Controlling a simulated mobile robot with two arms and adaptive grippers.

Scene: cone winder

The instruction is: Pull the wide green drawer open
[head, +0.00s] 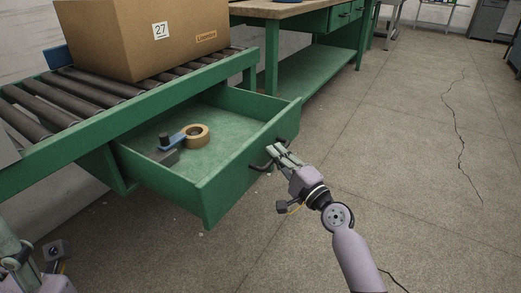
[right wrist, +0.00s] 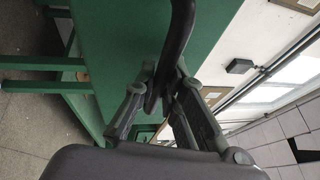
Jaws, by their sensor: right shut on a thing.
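The wide green drawer (head: 240,160) stands pulled out from under the roller conveyor in the head view. A tape roll (head: 197,134) and a blue-and-dark tool (head: 172,143) lie inside it. Its dark bar handle (head: 262,166) is on the front panel. My right gripper (head: 277,151) is at the handle, shut on it. In the right wrist view, the fingers (right wrist: 160,95) close around the dark handle (right wrist: 178,40) in front of the green panel. Part of my left arm shows at the lower left of the head view, but whether its gripper is open or shut is unclear.
A cardboard box (head: 150,40) marked 27 sits on the rollers (head: 85,85) above the drawer. A green workbench (head: 318,75) stands behind. The concrete floor (head: 420,160) to the right is clear, with a crack across it.

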